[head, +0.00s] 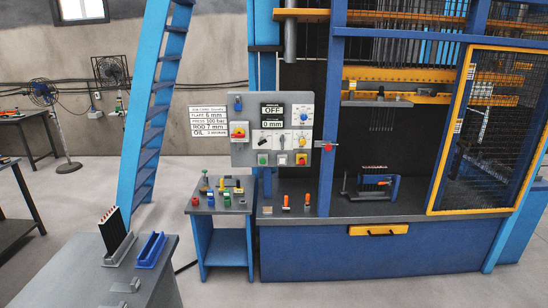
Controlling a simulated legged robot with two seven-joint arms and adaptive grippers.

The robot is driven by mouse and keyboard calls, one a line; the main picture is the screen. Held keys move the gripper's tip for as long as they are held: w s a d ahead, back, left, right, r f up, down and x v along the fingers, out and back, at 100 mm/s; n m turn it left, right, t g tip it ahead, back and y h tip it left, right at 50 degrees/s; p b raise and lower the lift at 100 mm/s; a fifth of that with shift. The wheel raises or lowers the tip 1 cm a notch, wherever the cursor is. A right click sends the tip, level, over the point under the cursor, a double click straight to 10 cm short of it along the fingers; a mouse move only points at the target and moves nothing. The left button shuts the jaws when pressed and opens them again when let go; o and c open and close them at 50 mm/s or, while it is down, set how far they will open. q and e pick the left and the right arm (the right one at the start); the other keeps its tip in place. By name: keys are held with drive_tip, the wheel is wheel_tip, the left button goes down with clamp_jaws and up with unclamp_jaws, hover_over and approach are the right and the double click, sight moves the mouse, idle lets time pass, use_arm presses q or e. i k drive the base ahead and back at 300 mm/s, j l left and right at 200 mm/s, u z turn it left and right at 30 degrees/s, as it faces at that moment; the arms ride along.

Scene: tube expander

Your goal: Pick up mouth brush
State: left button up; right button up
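I cannot single out the mouth brush for certain; the small tools in the head view are too small to tell apart. Two orange-handled tools (286,203) stand upright on the left part of the machine's bench. Several small items, red, green, yellow and blue, stand on the small side table (203,210) just left of the machine. Neither of my grippers shows in the head view.
The blue machine (385,262) has a control panel (272,174) and an open yellow mesh door (487,130) at right. A blue ladder (150,120) stands left. A grey table (95,280) at lower left bears a blue tray (151,250) and a rack of dark tubes (112,230). Floor between is clear.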

sight(286, 207)
drive_tip(key=i+z, duration=0.15)
drive_tip(key=i, duration=0.4)
drive_tip(key=i+z, duration=0.15)
drive_tip(key=i, duration=0.4)
drive_tip(key=i+j+z, duration=0.15)
drive_tip(key=i, duration=0.4)
drive_tip(key=i+j+z, duration=0.15)
drive_tip(key=i, duration=0.4)
